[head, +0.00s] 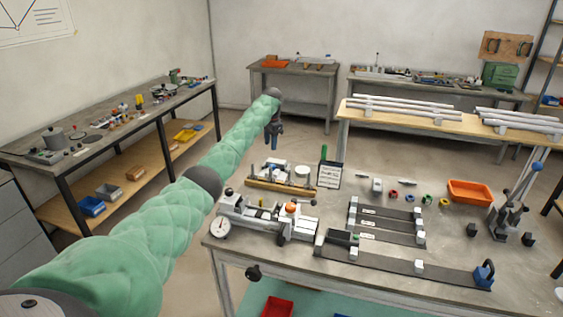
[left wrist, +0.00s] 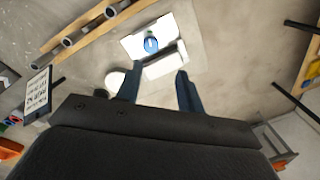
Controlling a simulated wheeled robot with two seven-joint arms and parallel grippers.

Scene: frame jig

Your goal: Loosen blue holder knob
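The blue knob (left wrist: 151,45) sits on a pale block-shaped holder (left wrist: 168,62) in the left wrist view. It lies just beyond the gap between my left fingertips (left wrist: 157,78), near the middle. The fingers are open with nothing between them, and I see no contact with the knob. In the head view my left gripper (head: 273,141) points down from the end of the green arm, above the far left part of the workbench. The knob is too small to make out clearly there. My right gripper is in neither view.
A white round part (left wrist: 115,80) stands beside the holder, and a printed card (head: 330,175) stands nearby. The workbench (head: 462,245) also carries a gauge fixture (head: 268,220), black rails with clamps (head: 390,263) and an orange bin (head: 469,192). The air around the gripper looks clear.

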